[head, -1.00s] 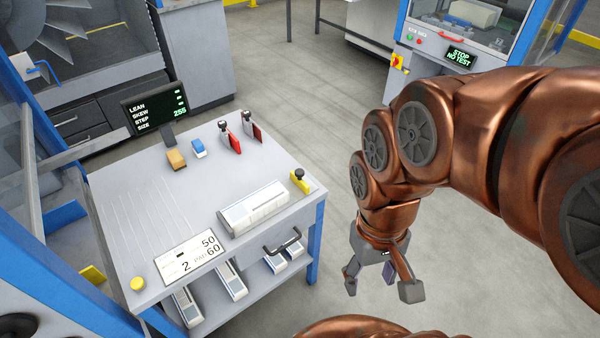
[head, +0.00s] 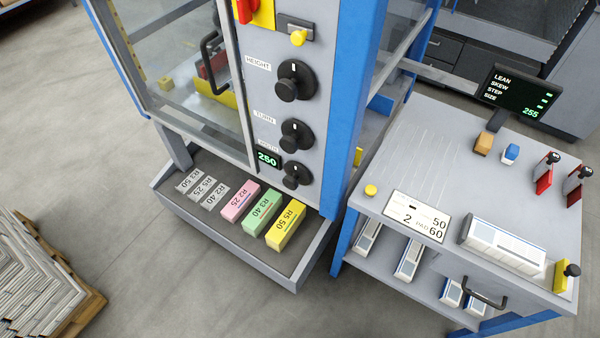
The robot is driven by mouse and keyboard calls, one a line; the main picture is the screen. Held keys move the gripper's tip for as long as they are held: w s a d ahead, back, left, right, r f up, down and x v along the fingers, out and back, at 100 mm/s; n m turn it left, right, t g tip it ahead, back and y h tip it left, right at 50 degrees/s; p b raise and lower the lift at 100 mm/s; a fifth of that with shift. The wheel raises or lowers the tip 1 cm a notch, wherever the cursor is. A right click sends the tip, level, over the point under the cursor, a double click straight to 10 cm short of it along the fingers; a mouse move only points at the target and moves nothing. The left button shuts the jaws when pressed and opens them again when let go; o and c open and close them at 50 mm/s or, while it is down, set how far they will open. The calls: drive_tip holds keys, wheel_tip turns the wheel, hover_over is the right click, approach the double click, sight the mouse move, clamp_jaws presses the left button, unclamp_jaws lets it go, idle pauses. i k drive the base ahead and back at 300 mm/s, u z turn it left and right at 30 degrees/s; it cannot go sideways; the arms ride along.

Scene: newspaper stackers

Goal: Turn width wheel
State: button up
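The width wheel (head: 297,175) is the lowest of three black knobs on the grey machine panel in the head view. Its label, just above it, is partly hidden or too small to read fully. A small green display (head: 267,159) left of it reads 250. Above it are the turn wheel (head: 296,134) and the height wheel (head: 294,80), each with a white mark. My gripper is outside the head view now.
A tray (head: 198,232) with pink, green and yellow blocks juts out below the panel. A grey work table (head: 415,145) with a screen (head: 520,92) reading 255 stands at right. A newspaper stack (head: 35,280) lies at lower left. Open floor lies in front.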

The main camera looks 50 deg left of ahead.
sight(298, 174)
drive_tip(key=u, duration=2.6)
drive_tip(key=i, duration=0.2)
drive_tip(key=u, duration=1)
drive_tip(key=k, duration=0.5)
drive_tip(key=u, duration=0.1)
